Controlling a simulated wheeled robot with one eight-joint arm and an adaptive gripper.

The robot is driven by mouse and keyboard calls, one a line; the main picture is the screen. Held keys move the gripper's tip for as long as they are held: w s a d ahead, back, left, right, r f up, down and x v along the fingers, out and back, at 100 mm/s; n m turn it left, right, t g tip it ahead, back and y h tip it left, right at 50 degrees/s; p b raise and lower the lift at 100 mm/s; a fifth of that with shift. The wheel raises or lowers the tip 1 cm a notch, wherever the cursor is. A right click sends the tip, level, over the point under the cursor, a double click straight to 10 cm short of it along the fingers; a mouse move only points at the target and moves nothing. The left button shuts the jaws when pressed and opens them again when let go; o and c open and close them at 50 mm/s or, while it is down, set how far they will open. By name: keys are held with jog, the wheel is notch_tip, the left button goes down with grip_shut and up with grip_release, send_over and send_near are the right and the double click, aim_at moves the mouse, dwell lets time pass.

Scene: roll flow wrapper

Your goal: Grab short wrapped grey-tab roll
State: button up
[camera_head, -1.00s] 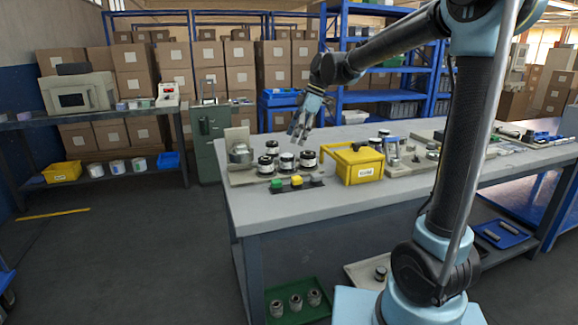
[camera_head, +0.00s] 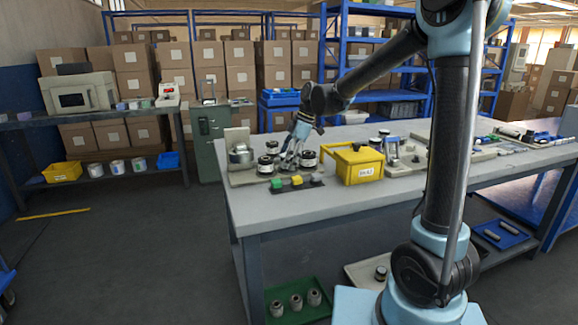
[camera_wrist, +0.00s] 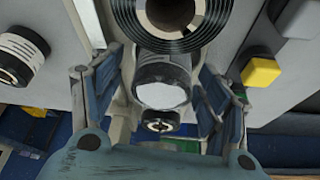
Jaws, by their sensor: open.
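Several short rolls with black wrapping and white labels stand on a pale tray at the left end of the workbench. In the head view one roll (camera_head: 266,165) stands at the left and another roll (camera_head: 308,160) at the right. My gripper (camera_head: 287,162) is down among them and hides part of the group. In the wrist view my gripper (camera_wrist: 165,105) is open, with a dark roll with a white label (camera_wrist: 162,78) between its fingers. Another roll (camera_wrist: 20,58) lies to the left. I cannot make out a grey tab on any roll.
Green and yellow blocks (camera_head: 297,181) sit on a dark strip in front of the rolls. A yellow bin (camera_head: 358,168) stands close to the right. A metal fixture (camera_head: 240,155) stands behind left. The bench front (camera_head: 330,203) is clear.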

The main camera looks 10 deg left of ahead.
jog(key=shift+c, duration=0.5)
jog(key=c, duration=1.2)
